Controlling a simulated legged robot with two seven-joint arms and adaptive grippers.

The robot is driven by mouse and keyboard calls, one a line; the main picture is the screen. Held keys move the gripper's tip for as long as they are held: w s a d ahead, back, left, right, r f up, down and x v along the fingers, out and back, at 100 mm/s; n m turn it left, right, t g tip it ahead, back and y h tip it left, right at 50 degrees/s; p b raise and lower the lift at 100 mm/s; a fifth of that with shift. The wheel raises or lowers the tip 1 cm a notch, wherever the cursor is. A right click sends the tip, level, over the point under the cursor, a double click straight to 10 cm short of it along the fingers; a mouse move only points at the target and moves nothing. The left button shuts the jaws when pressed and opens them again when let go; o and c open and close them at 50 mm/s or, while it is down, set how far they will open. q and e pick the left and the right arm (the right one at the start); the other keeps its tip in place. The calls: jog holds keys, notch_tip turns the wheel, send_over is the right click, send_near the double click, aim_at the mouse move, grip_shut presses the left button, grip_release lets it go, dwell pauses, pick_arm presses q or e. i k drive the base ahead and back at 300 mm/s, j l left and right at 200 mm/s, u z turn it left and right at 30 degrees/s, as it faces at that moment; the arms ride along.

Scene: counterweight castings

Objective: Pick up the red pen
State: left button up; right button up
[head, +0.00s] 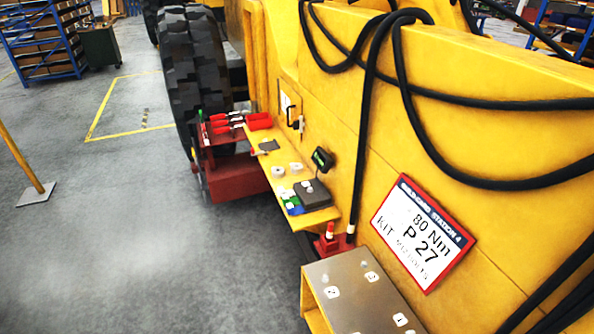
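I cannot make out a red pen for certain. Several slim red-handled items (223,122) lie in a red tray (224,138) at the left end of a yellow shelf (262,157), too small to tell apart. A small upright red piece with a white band (330,231) stands at a red block below the shelf's right end. Neither of my grippers is in view.
A grey-topped yellow step (352,290) stands in front. Black hoses (400,80) hang over the yellow machine.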

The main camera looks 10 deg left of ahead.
aim_at(329, 231)
jog(key=i+j+z, duration=0.2)
jog(key=z, duration=0.2)
jog(key=i+j+z, duration=0.15)
jog(key=j+z, duration=0.3)
jog(key=i+j+z, duration=0.1)
jog(key=j+z, duration=0.15)
jog(key=z, duration=0.15)
